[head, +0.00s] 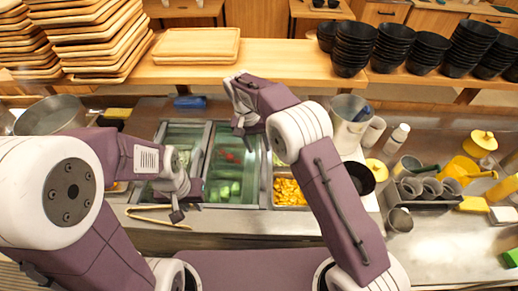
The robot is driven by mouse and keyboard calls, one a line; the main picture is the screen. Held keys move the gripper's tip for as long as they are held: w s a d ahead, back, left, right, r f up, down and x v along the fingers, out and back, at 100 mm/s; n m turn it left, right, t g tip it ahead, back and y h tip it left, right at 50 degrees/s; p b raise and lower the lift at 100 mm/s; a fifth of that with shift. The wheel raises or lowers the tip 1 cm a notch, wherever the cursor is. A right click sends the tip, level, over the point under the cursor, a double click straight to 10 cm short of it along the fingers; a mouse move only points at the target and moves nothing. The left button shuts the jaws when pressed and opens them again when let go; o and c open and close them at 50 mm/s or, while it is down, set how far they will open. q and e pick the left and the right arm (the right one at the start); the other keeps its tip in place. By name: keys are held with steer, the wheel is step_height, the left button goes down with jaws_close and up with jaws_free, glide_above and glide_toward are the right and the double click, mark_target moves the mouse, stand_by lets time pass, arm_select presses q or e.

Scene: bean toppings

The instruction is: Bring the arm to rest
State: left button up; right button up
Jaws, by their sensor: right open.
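My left gripper (178,197) hangs over the front left of the sunken topping bins, above the left bin (184,133). Its fingers are small and partly turned away, so their gap is unclear. My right gripper (236,108) is open and empty at the back edge of the middle bin (214,140), which holds green and red pieces. Both arms are bent and reach forward over the counter, and the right arm hides part of the bins. A bin of orange-yellow topping (289,192) lies right of the middle bin.
Stacked wooden trays (95,35) and stacked black bowls (350,48) stand on the back shelf (275,62). A metal pot (50,116) stands at left. A metal container (349,120), white bottle (397,138) and cup rack (428,190) stand at right. Brown tongs (157,219) lie at the front.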

steer(key=s+d+r+m+b, duration=0.1)
steer(key=s+d+r, duration=0.15)
steer(key=d, duration=0.45)
steer(key=s+d+r+m+b, duration=0.2)
steer(key=d+r, duration=0.1)
steer(key=d, duration=0.3)
steer(key=s+d+f+n+y, duration=0.1)
steer(key=s+f, duration=0.3)
steer(key=s, duration=0.4)
steer(key=s+d+f+n+t+y, duration=0.1)
steer(key=s+d+f+n, duration=0.1)
steer(key=s+f, duration=0.3)
steer(key=shift+s+d+f+b, duration=0.15)
steer(key=shift+s+d+b, duration=0.25)
steer(key=shift+s, duration=1.25)
